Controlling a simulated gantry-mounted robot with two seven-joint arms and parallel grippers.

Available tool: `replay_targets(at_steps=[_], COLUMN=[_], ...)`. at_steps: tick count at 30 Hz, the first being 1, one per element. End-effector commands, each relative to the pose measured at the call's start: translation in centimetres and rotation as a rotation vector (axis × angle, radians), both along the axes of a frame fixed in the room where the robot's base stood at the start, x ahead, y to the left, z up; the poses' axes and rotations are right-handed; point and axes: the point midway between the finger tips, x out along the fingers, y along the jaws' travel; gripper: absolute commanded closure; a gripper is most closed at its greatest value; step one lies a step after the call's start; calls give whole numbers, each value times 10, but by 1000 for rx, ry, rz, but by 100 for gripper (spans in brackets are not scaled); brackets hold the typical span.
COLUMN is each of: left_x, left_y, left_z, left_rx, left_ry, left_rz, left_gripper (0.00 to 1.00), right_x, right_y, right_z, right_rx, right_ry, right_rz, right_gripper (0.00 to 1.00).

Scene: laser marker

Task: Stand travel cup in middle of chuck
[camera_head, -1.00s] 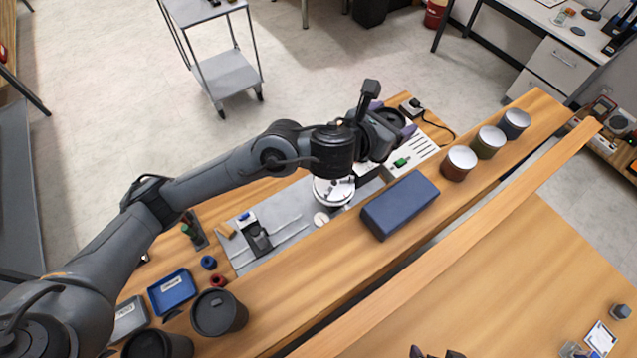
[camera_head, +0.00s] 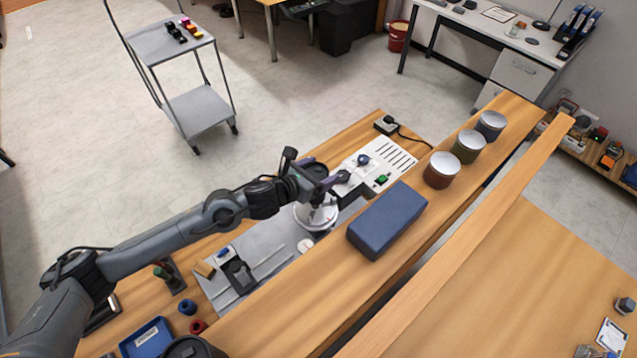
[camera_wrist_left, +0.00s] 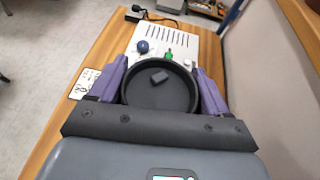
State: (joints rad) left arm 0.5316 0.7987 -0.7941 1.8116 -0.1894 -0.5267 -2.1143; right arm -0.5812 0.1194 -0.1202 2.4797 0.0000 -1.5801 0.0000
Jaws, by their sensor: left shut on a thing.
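The travel cup is dark with a round, rimmed top; in the head view its top (camera_head: 314,169) shows beside my left gripper (camera_head: 322,182). In the left wrist view the cup (camera_wrist_left: 158,97) sits between the purple fingers of my left gripper (camera_wrist_left: 160,88), which is shut on it. The chuck (camera_head: 313,218) is a pale metal disc on the grey machine bed, just below the gripper and partly hidden by it. The cup's base is hidden, so I cannot tell whether it touches the chuck. My right gripper is not in view.
A white control box (camera_head: 375,165) with knobs and a green switch stands behind the chuck. A blue block (camera_head: 388,220) lies on the front ledge, with three lidded tins (camera_head: 441,170) farther right. A blue tray (camera_head: 150,340) and a dark cup (camera_head: 190,347) are at bottom left.

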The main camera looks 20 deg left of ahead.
Motion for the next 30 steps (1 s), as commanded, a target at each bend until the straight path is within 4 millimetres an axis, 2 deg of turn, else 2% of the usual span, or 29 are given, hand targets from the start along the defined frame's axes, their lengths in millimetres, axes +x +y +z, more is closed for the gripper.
replay_targets(at_steps=[5, 14, 27, 28, 30], left_x=[0, 0, 0, 0, 0], left_y=[0, 0, 0, 0, 0], left_z=[-8, -40, -47, -46, -46], left_rx=[-2, -1, 0, 0, 0], left_ry=[0, 1, -2, 0, 0], left_rz=[1, 2, 1, 1, 1], left_gripper=[35, 35, 35, 20, 9], right_x=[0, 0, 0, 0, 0], right_y=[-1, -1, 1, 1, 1], right_z=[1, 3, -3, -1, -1], right_rx=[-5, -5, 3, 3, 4], right_ry=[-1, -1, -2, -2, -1], right_rz=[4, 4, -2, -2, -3], right_gripper=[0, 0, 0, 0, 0])
